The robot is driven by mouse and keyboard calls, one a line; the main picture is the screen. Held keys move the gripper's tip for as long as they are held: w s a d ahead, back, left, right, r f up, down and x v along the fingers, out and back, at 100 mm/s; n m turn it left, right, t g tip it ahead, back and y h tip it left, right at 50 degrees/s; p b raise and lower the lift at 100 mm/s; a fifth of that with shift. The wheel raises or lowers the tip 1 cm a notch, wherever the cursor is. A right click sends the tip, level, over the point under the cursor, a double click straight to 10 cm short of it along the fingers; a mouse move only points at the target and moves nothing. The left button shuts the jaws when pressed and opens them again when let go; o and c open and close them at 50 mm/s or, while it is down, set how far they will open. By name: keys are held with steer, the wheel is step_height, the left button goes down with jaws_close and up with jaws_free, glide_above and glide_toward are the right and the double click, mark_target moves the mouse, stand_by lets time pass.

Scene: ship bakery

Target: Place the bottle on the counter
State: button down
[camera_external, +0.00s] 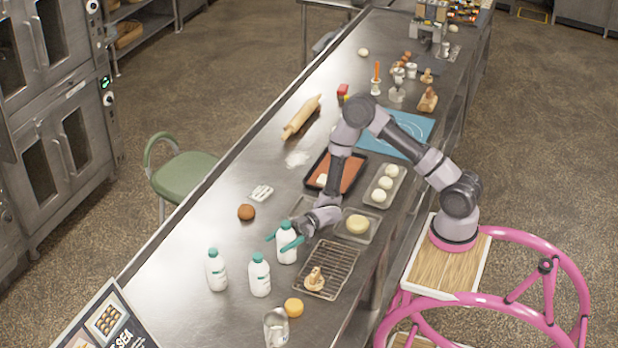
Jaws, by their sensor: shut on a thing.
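A white bottle with a teal cap (287,254) stands upright between the teal fingers of my gripper (284,241). My gripper is shut on this bottle. Its base is at or just above the steel counter (190,262); I cannot tell if it touches. Two similar white bottles with teal caps stand on the counter to the left, one nearer (259,277) and one farther left (216,272).
A wire rack (336,258) with a small figure-like brown item (315,280) lies right of the held bottle. A yellow round item (294,307) and a clear glass (276,328) are nearer. A brown ball (246,212) lies behind.

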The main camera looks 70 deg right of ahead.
mark_target(290, 235)
steer(key=shift+f, duration=0.1)
jaws_free()
steer(key=shift+d, duration=0.1)
steer(key=v, duration=0.4)
steer(key=shift+d, duration=0.3)
steer(key=r, duration=0.7)
steer(key=shift+s+d+r, duration=0.1)
steer(key=shift+s+r, duration=0.05)
steer(key=shift+s, duration=0.05)
